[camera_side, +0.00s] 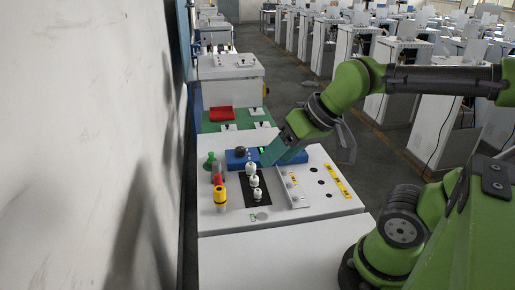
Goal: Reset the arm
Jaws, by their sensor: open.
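My gripper (287,152) is at the end of my green arm, above the white worktop and close to the blue dispenser block (236,156). It is tilted down to the left. Its teal fingers look empty, and the fingertips are small in the picture. I cannot tell whether they touch the block. White round-topped pieces (254,181) stand on a black patch just below and left of my gripper.
A yellow cylinder (220,194), a red piece (218,179) and a green piece (210,160) stand at the worktop's left side. A pale tray (293,188) and yellow strip (337,181) lie right. A white wall (80,120) borders the left. The worktop front (290,222) is mostly clear.

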